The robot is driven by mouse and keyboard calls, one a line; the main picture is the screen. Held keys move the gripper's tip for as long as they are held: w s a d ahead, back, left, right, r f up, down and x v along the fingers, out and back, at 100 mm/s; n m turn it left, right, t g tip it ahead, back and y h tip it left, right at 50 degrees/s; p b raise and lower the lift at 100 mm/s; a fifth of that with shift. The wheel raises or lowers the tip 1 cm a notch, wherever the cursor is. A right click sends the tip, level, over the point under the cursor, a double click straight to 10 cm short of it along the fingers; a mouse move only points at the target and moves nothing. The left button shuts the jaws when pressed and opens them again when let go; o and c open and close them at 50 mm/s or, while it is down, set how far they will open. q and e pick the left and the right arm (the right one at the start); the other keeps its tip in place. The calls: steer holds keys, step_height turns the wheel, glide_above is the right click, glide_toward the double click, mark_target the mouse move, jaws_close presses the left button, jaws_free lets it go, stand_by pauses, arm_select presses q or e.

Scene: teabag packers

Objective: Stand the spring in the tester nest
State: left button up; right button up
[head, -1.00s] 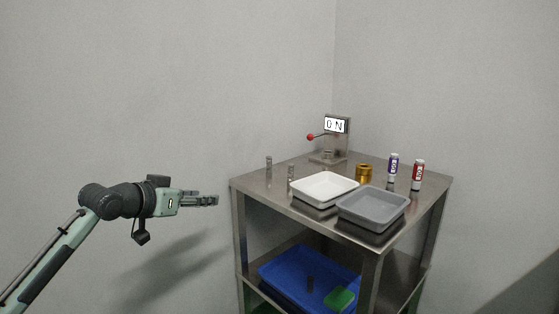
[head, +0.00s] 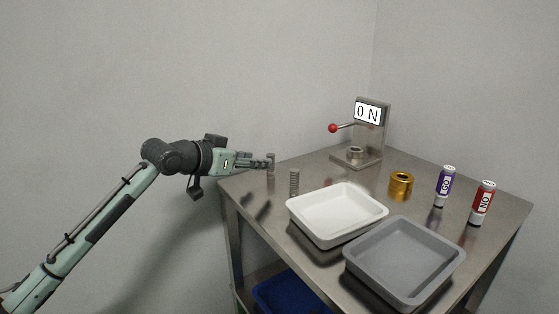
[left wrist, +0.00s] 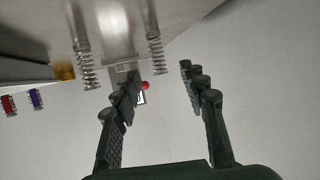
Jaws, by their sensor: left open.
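Two grey coil springs stand upright at the left of the metal table: a farther spring (head: 270,158) and a nearer spring (head: 294,183). In the left wrist view both hang from the inverted table, one spring (left wrist: 156,52) close to the fingertips and the other spring (left wrist: 84,68) farther left. My left gripper (head: 263,163) is open and empty at the table's left edge, its fingertips by the farther spring. The gripper (left wrist: 162,80) also shows in the left wrist view. The tester (head: 370,125) reads "0 N"; its round nest (head: 356,154) looks empty.
A white tray (head: 292,216) and a grey tray (head: 353,270) occupy the table's front. A brass cylinder (head: 401,186), a purple GO canister (head: 445,187) and a red NO canister (head: 482,204) stand to the right. A red-knobbed lever (head: 333,128) sticks out from the tester.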

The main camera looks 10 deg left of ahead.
mark_target(271, 175)
arm_select(q)
steer(key=x, duration=0.7)
steer(key=shift+s+d+f, duration=0.1)
steer(key=shift+f, duration=0.1)
jaws_close()
